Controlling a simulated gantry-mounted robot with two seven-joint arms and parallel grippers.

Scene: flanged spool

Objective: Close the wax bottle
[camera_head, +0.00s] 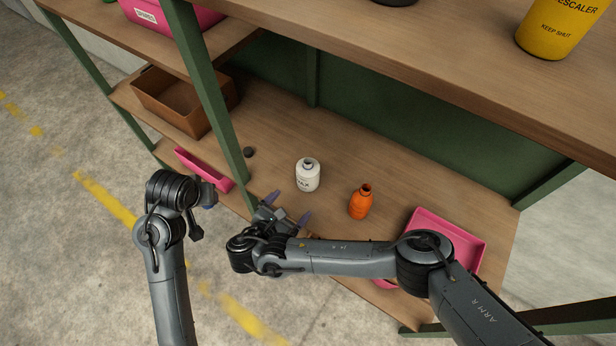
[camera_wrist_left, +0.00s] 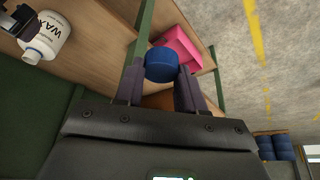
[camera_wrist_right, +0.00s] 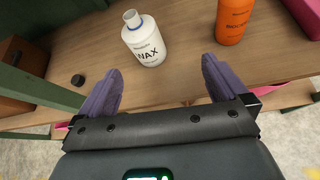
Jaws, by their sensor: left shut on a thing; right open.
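The white wax bottle (camera_head: 308,177) stands upright and uncapped on the wooden shelf, with a blue ring at its neck (camera_wrist_right: 150,45); it also shows in the left wrist view (camera_wrist_left: 50,38). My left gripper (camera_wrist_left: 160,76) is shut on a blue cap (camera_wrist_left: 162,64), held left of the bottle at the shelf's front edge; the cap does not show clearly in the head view. My right gripper (camera_head: 287,208) is open and empty in front of the bottle, its fingers spread to either side in the right wrist view (camera_wrist_right: 160,70), not touching it.
An orange bottle (camera_head: 360,203) stands uncapped right of the wax bottle. A dark cap (camera_head: 249,152) lies to its left. Pink trays sit left (camera_head: 200,168) and right (camera_head: 465,236). A brown box (camera_head: 180,105) stands back left. A green post (camera_head: 212,90) rises beside my left gripper.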

